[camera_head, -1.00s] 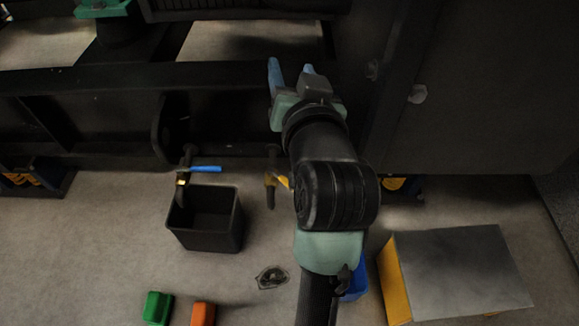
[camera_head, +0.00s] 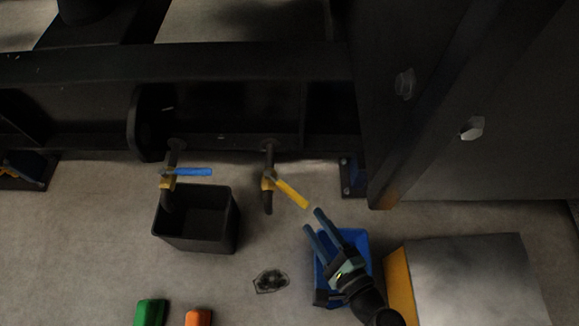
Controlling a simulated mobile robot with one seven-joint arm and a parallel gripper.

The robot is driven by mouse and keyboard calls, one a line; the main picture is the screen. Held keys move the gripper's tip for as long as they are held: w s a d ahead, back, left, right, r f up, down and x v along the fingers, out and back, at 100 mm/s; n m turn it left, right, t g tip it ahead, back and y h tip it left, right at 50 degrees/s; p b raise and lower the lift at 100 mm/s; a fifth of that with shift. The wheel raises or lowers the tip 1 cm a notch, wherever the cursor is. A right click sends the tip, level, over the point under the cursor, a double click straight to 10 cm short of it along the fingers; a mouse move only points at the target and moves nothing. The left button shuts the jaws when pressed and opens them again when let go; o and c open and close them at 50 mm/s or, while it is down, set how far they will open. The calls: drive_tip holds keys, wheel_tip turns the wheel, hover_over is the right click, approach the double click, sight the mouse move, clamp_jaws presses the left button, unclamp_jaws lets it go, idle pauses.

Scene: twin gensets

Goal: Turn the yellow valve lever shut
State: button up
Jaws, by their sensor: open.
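The yellow valve lever (camera_head: 291,193) sits on a brass valve on the middle drain pipe (camera_head: 267,199). It points down and to the right, at a slant from the pipe. My gripper (camera_head: 312,219) is open, with its two blue fingers pointing up and left. Its fingertips are close to the lever's free end, just below and right of it. I cannot tell whether they touch. Nothing shows between the fingers.
A second valve with a blue lever (camera_head: 193,172) is on the left, above a black bin (camera_head: 197,246). A blue tray (camera_head: 361,244) lies under my gripper. A grey-topped box (camera_head: 470,280) stands at right. Green (camera_head: 150,312) and orange (camera_head: 199,317) objects lie at the bottom edge.

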sight(291, 189)
drive_tip(key=b+x, duration=0.5)
drive_tip(key=x, duration=0.6)
drive_tip(key=shift+w+a+f, duration=0.1)
drive_tip(key=shift+a+f, duration=0.05)
drive_tip(key=shift+w+a+b, duration=0.3)
drive_tip(key=shift+w+b, duration=0.05)
drive_tip(key=shift+w, duration=0.15)
clamp_jaws()
idle(0.6)
